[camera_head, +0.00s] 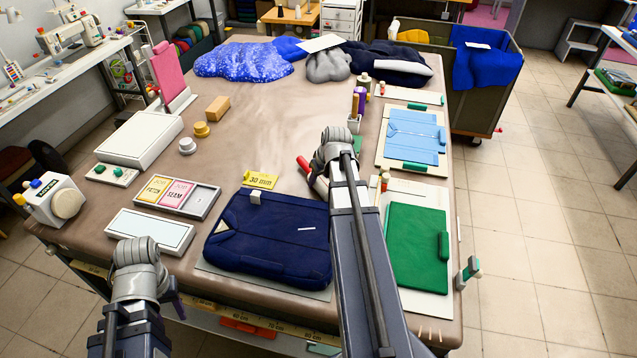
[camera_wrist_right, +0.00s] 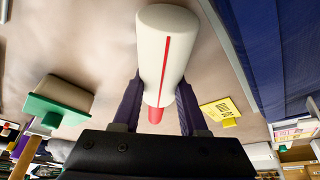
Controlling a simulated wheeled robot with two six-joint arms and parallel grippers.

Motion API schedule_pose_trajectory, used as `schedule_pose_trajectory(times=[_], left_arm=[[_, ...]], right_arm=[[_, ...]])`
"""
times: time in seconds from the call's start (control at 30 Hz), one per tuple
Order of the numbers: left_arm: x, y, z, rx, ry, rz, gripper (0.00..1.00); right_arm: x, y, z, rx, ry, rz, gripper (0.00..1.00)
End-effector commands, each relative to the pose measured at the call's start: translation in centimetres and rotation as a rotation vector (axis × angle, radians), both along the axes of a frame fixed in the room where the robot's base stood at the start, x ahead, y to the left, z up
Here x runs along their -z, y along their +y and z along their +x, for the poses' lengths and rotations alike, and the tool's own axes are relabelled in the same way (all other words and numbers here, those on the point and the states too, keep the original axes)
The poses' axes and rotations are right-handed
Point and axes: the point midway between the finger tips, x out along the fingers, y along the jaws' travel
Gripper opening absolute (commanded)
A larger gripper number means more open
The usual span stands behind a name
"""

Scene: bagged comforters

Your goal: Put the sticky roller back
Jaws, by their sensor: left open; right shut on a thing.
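The sticky roller is a white cylinder with a red stripe and a red end, seen in the right wrist view (camera_wrist_right: 168,40). Its red end shows in the head view (camera_head: 303,165), just left of my right arm. My right gripper (camera_wrist_right: 158,98) is shut on the roller, with a dark finger on each side, above the brown table. In the head view the arm hides most of this grip. My left gripper (camera_head: 177,302) is open at the table's front left edge, mostly hidden by its wrist. I cannot clearly make out a roller holder.
A navy bagged comforter (camera_head: 268,235) lies below the yellow 30 mm card (camera_head: 260,180). A green folded piece (camera_head: 417,247) and a blue one (camera_head: 413,135) lie on the right. A spool stand (camera_head: 354,124) is behind my right arm. The table's middle (camera_head: 260,110) is clear.

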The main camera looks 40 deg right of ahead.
Motion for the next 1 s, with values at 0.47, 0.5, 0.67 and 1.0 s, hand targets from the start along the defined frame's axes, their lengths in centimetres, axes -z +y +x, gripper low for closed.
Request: schedule_pose_trajectory(times=[0.47, 0.5, 0.67, 1.0], left_arm=[[0.2, 0.0, 0.0, 0.000, 0.000, 0.000, 0.50], [0.2, 0.0, 0.0, 0.000, 0.000, 0.000, 0.50], [0.2, 0.0, 0.0, 0.000, 0.000, 0.000, 0.50], [-0.9, 0.0, 0.0, 0.000, 0.000, 0.000, 0.50]], right_arm=[[0.2, 0.0, 0.0, 0.000, 0.000, 0.000, 0.67], [0.2, 0.0, 0.0, 0.000, 0.000, 0.000, 0.71], [0.2, 0.0, 0.0, 0.000, 0.000, 0.000, 0.72], [-0.9, 0.0, -0.2, 0.000, 0.000, 0.000, 0.72]])
